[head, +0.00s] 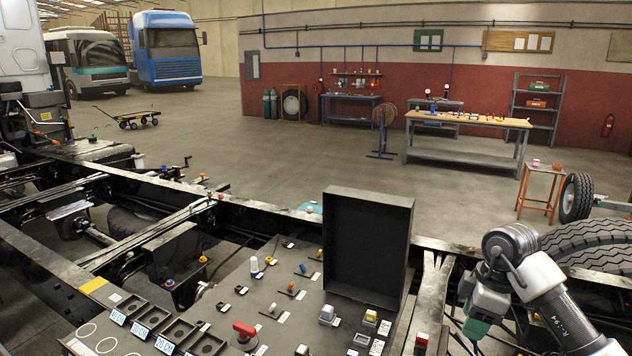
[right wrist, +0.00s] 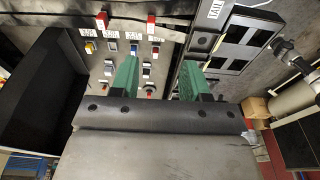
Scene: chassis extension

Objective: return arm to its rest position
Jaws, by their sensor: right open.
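My right arm (head: 545,288) comes in from the lower right in the head view, a white and grey link with a dark joint at its bend. My right gripper (head: 478,326), with green fingers, hangs low beside the right end of the control panel. In the right wrist view the two green fingers of the right gripper (right wrist: 158,76) are spread apart with nothing between them. A panel with small switches (right wrist: 128,52) shows beyond them; whether they touch it cannot be told. My left gripper is not in view.
The control panel (head: 228,300) with knobs, switches and a red handle (head: 244,330) lies in front. A black open box (head: 367,245) stands at its back. Large tyres (head: 590,240) sit close beside my right arm. Chassis rails (head: 270,215) run behind; open floor (head: 300,165) lies beyond.

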